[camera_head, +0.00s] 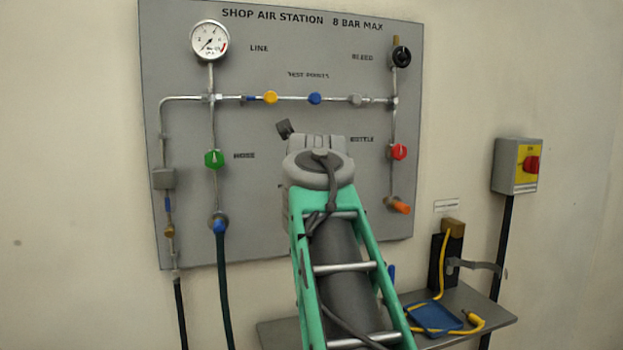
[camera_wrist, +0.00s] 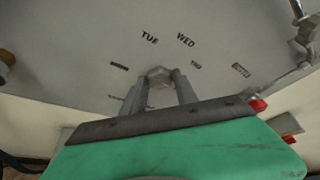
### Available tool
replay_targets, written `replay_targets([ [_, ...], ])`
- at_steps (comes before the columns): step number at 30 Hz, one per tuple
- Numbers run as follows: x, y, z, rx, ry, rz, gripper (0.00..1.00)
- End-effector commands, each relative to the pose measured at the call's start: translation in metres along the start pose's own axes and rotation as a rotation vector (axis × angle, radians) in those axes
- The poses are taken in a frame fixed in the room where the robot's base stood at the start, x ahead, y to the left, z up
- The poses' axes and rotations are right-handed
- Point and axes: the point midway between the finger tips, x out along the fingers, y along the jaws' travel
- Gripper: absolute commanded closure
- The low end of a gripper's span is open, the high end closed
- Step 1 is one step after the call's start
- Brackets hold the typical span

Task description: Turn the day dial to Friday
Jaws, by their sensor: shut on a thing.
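The day dial (camera_wrist: 159,74) shows in the wrist view as a small grey knob on the panel. Day words stand in an arc around it: TUE and WED are readable above it, and smaller words to the sides are too blurred to read surely. My gripper (camera_wrist: 161,84) is shut on the dial, one finger on each side. I cannot tell which day the dial points to. In the head view my arm and wrist hide the dial and its day words.
The grey panel (camera_head: 260,200) carries a gauge (camera_head: 210,41), a green knob (camera_head: 214,159) left of my wrist, and a red knob (camera_head: 399,152) and orange handle (camera_head: 400,207) right of it.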

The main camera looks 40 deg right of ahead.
Motion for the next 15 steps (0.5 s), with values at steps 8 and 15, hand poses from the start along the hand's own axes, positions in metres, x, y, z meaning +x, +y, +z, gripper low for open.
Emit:
replay_targets([
  [8, -0.0001, -0.001, 0.0012, 0.034, -0.003, 0.013, 1.0],
  [15, -0.0002, -0.0011, 0.0015, 0.035, -0.004, 0.013, 1.0],
])
